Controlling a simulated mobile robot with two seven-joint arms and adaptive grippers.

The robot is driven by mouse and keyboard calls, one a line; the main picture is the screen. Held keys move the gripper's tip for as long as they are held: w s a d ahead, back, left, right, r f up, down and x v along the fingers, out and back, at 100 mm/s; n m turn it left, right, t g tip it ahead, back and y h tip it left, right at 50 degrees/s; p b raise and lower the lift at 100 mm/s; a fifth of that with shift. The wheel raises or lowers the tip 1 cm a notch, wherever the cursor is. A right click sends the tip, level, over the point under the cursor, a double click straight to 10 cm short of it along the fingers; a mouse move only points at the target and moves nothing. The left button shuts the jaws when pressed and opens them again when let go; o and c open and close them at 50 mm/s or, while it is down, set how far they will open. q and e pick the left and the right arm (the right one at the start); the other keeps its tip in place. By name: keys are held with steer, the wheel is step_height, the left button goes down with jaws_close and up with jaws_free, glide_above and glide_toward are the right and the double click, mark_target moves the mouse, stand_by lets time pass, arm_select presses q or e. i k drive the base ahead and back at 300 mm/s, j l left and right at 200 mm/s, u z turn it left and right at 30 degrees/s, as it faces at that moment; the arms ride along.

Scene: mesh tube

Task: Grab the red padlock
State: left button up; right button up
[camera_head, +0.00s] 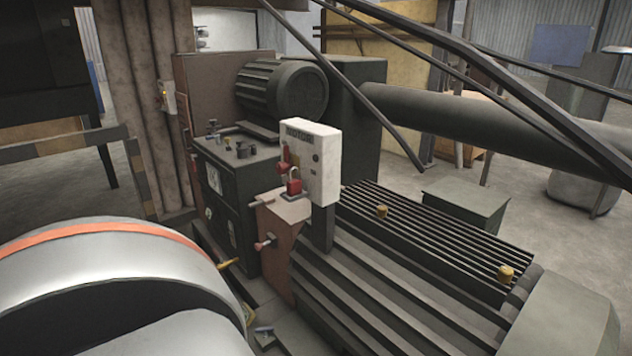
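The red padlock (294,187) is small and hangs upright at the lower left of a white control box (323,165), near the middle of the camera_head view. Its shackle is at the top, close to a red switch part (284,164) on the box's side. I cannot tell whether the shackle is closed. Neither of my grippers is in view, and nothing is seen touching the padlock.
The box stands on a dark post above a ribbed machine bed (430,245) with yellow knobs. A dark cabinet (228,190) and a motor (285,92) stand behind left. Dark bars cross the upper right. Open floor (580,240) shows at right.

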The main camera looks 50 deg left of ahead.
mark_target(294, 186)
steer(key=u, duration=1.8)
steer(key=z, duration=0.55)
steer(key=j+z, duration=0.2)
steer(key=z, duration=0.15)
steer(key=i+j+z, duration=0.1)
steer(key=j+z, duration=0.4)
steer(key=z, duration=0.2)
steer(key=j+z, duration=0.25)
steer(key=j, duration=0.2)
steer(key=k+j+z, duration=0.25)
steer(key=j, duration=0.2)
steer(key=i+j, duration=0.05)
